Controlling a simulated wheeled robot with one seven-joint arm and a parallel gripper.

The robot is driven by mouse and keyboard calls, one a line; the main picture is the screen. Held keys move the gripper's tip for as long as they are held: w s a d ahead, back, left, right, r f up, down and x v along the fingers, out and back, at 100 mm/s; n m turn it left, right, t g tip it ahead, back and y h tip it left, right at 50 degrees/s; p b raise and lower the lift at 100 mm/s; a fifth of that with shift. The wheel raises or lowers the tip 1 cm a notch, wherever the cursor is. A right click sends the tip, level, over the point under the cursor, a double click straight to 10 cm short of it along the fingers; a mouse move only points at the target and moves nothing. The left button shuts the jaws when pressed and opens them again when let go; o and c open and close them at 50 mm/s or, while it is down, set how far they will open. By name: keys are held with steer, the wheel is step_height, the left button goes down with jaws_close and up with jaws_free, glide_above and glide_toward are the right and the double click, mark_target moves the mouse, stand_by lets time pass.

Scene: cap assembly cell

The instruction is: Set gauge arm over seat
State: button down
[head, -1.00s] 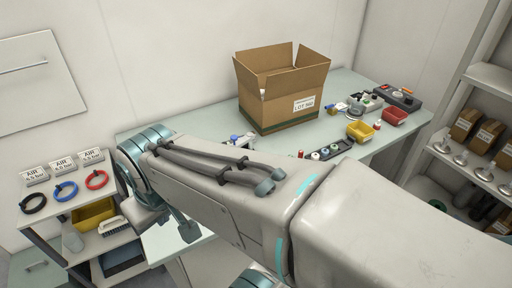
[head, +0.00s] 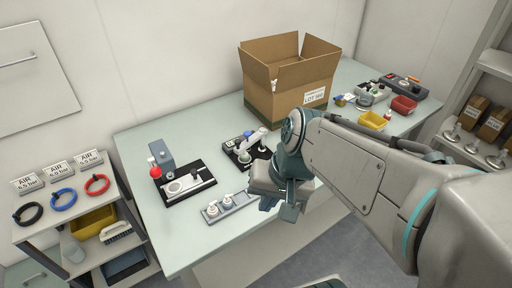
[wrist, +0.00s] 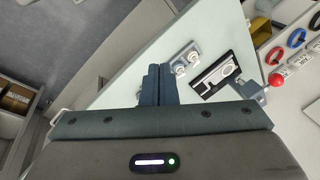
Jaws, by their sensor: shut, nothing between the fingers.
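The likely gauge arm (head: 253,138) is a pale grey tilted bar on a small black-based fixture (head: 230,148) at mid-table. Its seat is too small to tell apart here. Another black-based fixture (head: 190,194) stands to the left, with a grey block, a red ball knob (head: 155,173) and a pale plate with a round spot. This fixture also shows in the wrist view (wrist: 228,88), right of the fingers. My gripper (wrist: 157,68) is shut and empty. In the head view it hangs near the table's front edge, right of the fixtures and partly hidden by my wrist.
A grey strip (head: 236,206) with white caps lies near the front edge, left of my gripper. An open cardboard box (head: 288,93) stands behind. Yellow (head: 372,122) and red (head: 403,105) bins are farther right. The table's left back is clear.

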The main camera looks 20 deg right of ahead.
steer(key=w+a+f+m+y+b, duration=0.3)
steer(key=f+m+y+b, duration=0.3)
steer(key=f+m, duration=0.15)
steer(key=m+t+y+b, duration=0.1)
steer(key=m+t+b, duration=1)
steer(key=m, duration=0.8)
glide_toward(238, 144)
steer(key=w+a+p, duration=0.1)
steer(key=w+a+f+t+p, duration=0.1)
steer(key=w, duration=0.1)
steer(key=w+a+t+p, duration=0.1)
steer(key=w+p, duration=0.1)
steer(key=shift+w+a+f+n, duration=0.25)
steer(key=shift+f, duration=0.15)
steer(key=w+a+b, duration=0.1)
steer(key=b, duration=0.1)
steer(key=shift+w+a+f+b, duration=0.15)
steer(key=shift+a+f+b, duration=0.1)
steer(key=shift+b, duration=0.1)
steer(key=shift+w+a+r+b, duration=0.2)
steer(key=shift+w+a+b, duration=0.25)
steer(key=shift+w+b, duration=0.15)
steer(key=shift+r, duration=0.15)
